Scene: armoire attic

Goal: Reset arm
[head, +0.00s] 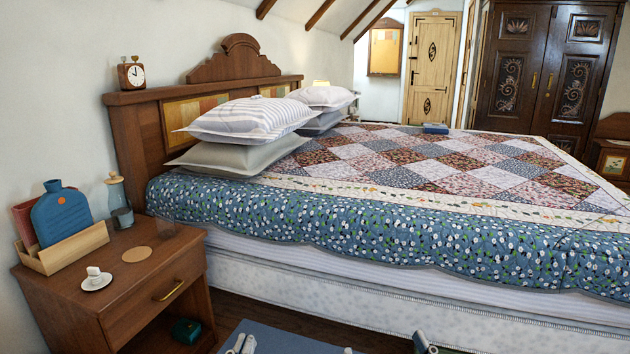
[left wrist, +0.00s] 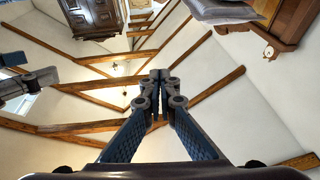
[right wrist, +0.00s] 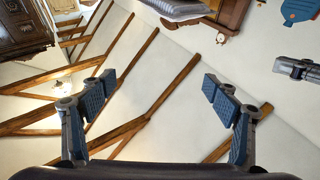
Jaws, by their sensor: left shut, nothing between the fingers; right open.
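The tip of my left gripper (head: 241,345) shows at the bottom edge of the head view, in front of the bed and to the right of the nightstand. In the left wrist view my left gripper (left wrist: 160,82) has its fingertips together with nothing between them. My right gripper (head: 385,348) shows at the bottom edge of the head view, to the right of the left one, with its two fingertips apart. In the right wrist view my right gripper (right wrist: 158,84) is wide open and empty. Both wrist views look past the fingers at the sloped, beamed ceiling. Most of both arms is out of the head view.
A bed with a patchwork quilt (head: 450,170) fills the middle and right. A wooden nightstand (head: 125,285) at left bears a letter holder (head: 65,250), a small white cup on a saucer (head: 97,283), a round coaster (head: 137,254) and a bottle (head: 117,190). A dark armoire (head: 541,65) stands at the back.

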